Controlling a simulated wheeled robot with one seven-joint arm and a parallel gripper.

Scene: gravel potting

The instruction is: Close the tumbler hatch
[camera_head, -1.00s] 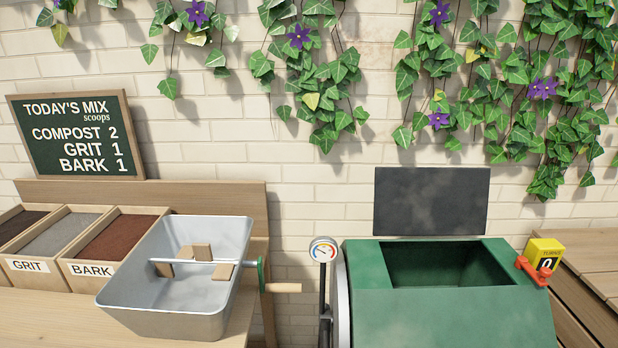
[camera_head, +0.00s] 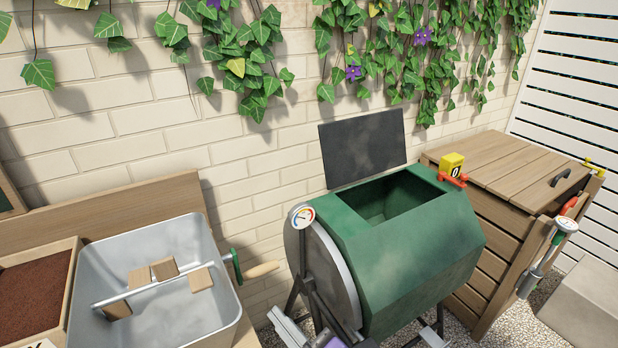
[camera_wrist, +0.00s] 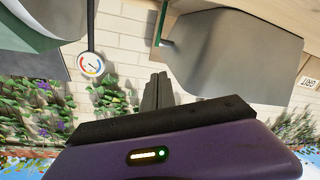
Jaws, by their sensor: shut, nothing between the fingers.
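The green tumbler (camera_head: 425,255) stands on a dark frame in the middle of the head view. Its hatch lid (camera_head: 362,148), a dark grey panel, stands upright behind the opening (camera_head: 385,197), so the hatch is open and the inside shows. In the wrist view, which looks upside down, part of the tumbler (camera_wrist: 28,22) is at the upper left. My gripper (camera_wrist: 157,90) shows there with its dark fingers together and empty, apart from the hatch. In the head view only an unclear purple and grey piece shows low down, below the tumbler.
A round gauge (camera_head: 301,215) sits left of the tumbler; it also shows in the wrist view (camera_wrist: 90,65). A metal tub (camera_head: 200,262) with a crank stands left. A yellow counter (camera_head: 452,163) with a red lever sits at the tumbler's right end, before a wooden bin (camera_head: 490,215).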

